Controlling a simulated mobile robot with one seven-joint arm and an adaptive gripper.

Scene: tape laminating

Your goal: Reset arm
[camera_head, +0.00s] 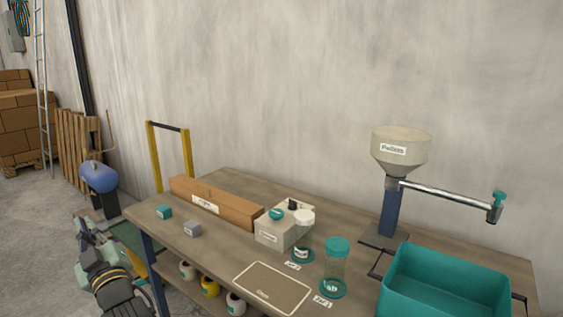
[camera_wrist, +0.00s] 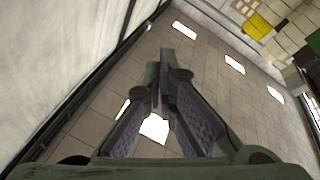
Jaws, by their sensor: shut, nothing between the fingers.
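My gripper (camera_head: 86,232) shows at the lower left in the head view, beside the left end of the workbench (camera_head: 150,228) and apart from it. In the wrist view my gripper (camera_wrist: 162,68) has its two fingers meeting at the tips, with nothing between them. The wrist camera faces the tiled ceiling (camera_wrist: 95,110) with bright light panels. Part of my arm is cut off by the lower edge of the head view.
The workbench bears a long cardboard box (camera_head: 232,207), a pale box (camera_head: 270,235), jars such as the teal-lidded one (camera_head: 335,268), a hopper (camera_head: 401,150) and a teal bin (camera_head: 440,285). A yellow-posted frame (camera_head: 153,160) and blue tank (camera_head: 99,177) stand behind my gripper.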

